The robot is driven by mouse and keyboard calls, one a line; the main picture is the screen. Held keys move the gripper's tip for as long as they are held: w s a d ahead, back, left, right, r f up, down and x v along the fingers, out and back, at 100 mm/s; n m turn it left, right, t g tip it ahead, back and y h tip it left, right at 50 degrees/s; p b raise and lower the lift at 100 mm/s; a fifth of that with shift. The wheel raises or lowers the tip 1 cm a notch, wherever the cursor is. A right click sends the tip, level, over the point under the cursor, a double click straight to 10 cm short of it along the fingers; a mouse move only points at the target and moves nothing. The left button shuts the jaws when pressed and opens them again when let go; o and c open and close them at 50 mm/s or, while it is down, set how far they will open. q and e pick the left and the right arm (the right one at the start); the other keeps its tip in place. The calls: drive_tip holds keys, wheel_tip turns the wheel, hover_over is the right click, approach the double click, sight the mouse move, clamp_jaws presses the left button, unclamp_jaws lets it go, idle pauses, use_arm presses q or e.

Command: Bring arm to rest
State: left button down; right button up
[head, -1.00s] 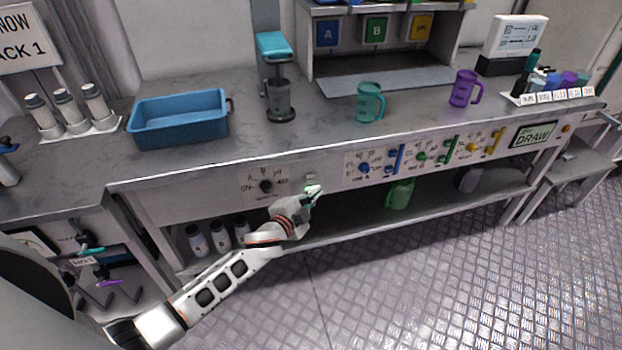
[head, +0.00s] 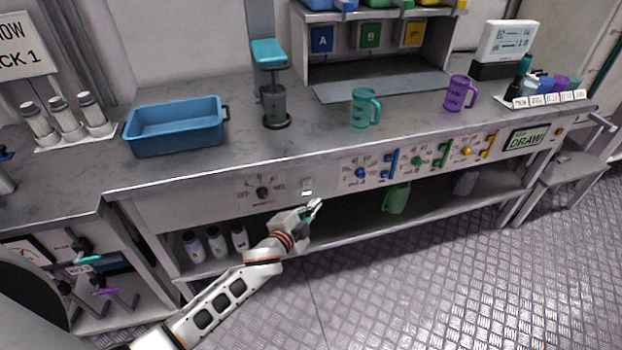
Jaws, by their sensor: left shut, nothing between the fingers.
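My left arm comes in from the lower left of the head view. Its gripper (head: 314,207) is shut and empty. It hangs in front of the counter, below the front panel (head: 220,195) and just under a small light-coloured switch (head: 307,187). In the picture it overlaps the dark opening above the lower shelf. It appears apart from the panel. My right gripper is not in the view.
The counter (head: 200,165) carries a blue tray (head: 176,124), a press with a teal top (head: 268,54), a teal mug (head: 364,107) and a purple mug (head: 459,93). White bottles (head: 217,243) and a green jug (head: 396,198) stand on the lower shelf. The metal floor (head: 400,290) is clear.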

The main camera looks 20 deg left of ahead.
use_arm(q)
drive_tip(key=s+f+n+g, duration=0.2)
drive_tip(key=s+f+n, duration=0.2)
drive_tip(key=s, duration=1.1)
drive_tip(key=s+a+f+n+g, duration=0.1)
drive_tip(key=s+f+n, duration=0.4)
drive_tip(key=s, duration=1.1)
wheel_tip(320, 180, down, 2)
drive_tip(key=shift+g, duration=0.8)
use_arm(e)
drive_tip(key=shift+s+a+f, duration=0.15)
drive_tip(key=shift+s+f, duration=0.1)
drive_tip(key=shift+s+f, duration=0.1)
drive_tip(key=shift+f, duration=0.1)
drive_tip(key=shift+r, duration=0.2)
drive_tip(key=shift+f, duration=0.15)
